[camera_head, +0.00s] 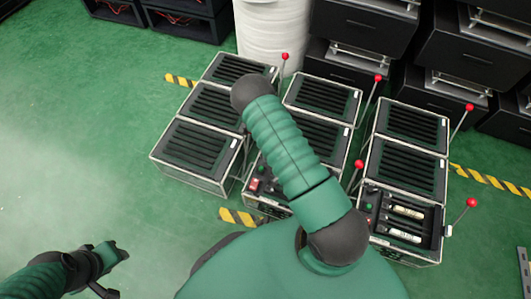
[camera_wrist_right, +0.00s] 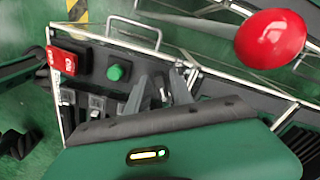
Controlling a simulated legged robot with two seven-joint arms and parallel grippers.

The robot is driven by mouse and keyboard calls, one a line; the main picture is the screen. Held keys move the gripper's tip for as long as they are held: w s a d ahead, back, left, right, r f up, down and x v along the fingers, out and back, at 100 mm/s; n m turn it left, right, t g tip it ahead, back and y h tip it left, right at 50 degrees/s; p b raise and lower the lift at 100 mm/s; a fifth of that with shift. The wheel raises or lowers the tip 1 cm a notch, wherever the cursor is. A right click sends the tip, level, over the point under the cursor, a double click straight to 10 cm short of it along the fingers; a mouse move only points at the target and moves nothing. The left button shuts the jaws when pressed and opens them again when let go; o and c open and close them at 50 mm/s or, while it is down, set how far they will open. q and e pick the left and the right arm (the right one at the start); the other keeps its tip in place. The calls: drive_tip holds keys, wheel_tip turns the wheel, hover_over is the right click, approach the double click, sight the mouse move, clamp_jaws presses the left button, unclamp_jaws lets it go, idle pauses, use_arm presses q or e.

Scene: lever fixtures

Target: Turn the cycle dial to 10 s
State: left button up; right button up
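The cycle dial cannot be made out in either view; my right gripper covers part of the panel. In the right wrist view the panel shows a red rocker switch (camera_wrist_right: 68,60) and a round green button (camera_wrist_right: 118,73). My right gripper (camera_wrist_right: 158,82) is at the panel just right of the green button, its two grey fingers apart. Whether anything is between them is unclear. In the head view my right arm crosses the middle unit and hides the right gripper. My left gripper (camera_head: 118,253) is at the lower left, away from the fixtures; its fingers are too small to judge.
A red lever knob (camera_wrist_right: 271,38) is close at the upper right in the wrist view. Several slotted black units (camera_head: 197,150) stand in rows, with red-tipped levers (camera_head: 359,165) beside them. Black drawers (camera_head: 358,28) and a white cylinder (camera_head: 270,35) stand behind. Green floor at left is clear.

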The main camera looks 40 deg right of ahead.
clamp_jaws()
drive_tip(key=shift+s+r+n+p, duration=0.15)
drive_tip(key=shift+n+p, duration=0.65)
drive_tip(key=shift+n, duration=0.5)
drive_tip(key=n+p, duration=0.1)
drive_tip(key=n, duration=0.1)
drive_tip(key=shift+n, duration=0.3)
drive_tip(key=n+p, duration=0.1)
drive_tip(key=n, duration=0.2)
drive_tip(key=shift+s+n, duration=0.1)
drive_tip(key=shift+n, duration=0.2)
drive_tip(key=shift+n+p, duration=0.6)
drive_tip(key=shift+n, duration=0.9)
